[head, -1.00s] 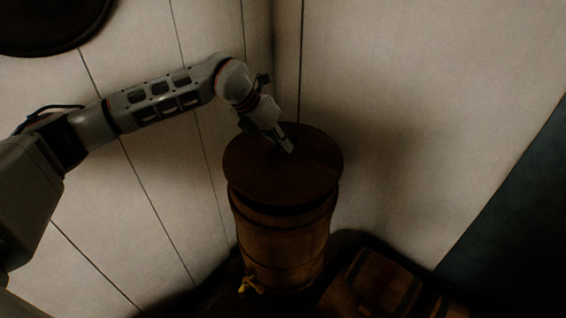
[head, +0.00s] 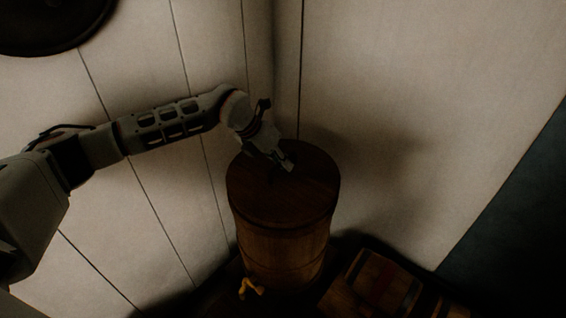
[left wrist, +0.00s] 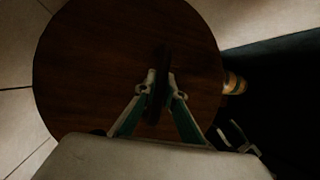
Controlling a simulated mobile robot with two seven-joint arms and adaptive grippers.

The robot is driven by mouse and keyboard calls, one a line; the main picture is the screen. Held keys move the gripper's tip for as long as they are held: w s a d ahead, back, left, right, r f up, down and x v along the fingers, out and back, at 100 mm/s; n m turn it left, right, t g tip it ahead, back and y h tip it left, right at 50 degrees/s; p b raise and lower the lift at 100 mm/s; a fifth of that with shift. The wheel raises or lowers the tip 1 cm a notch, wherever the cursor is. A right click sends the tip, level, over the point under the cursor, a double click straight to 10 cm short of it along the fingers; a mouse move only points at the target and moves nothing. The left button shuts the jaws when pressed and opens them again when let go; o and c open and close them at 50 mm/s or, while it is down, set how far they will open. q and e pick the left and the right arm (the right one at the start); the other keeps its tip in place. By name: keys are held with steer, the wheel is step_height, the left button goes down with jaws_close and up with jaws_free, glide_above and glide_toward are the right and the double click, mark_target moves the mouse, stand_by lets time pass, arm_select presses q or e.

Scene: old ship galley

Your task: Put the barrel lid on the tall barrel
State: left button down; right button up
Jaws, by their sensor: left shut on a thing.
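The barrel lid (head: 305,192) is a round dark brown wooden disc. It lies level over the top of the tall barrel (head: 284,258), with no clear gap showing between lid and barrel in the head view. My left gripper (head: 287,164) is above the lid and shut on its dark handle. In the left wrist view the two fingertips (left wrist: 161,92) pinch the handle (left wrist: 162,75) from both sides, and the lid (left wrist: 110,60) fills most of the picture. The barrel's rim is hidden under the lid. My right gripper is not in view.
The barrel stands in a corner between pale plank walls (head: 400,90). A yellow tap (head: 250,287) sticks out low on its front. A dark round object (head: 50,25) hangs at top left.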

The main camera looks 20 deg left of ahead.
arm_select(q)
steer(key=c, duration=2.1)
jaws_free()
steer(key=shift+f, duration=0.1)
steer(key=shift+c, duration=0.2)
steer(key=shift+a+r, duration=0.15)
steer(key=shift+r, duration=0.3)
steer(key=v, duration=1.1)
steer(key=shift+s, duration=0.2)
steer(key=shift+r, duration=0.1)
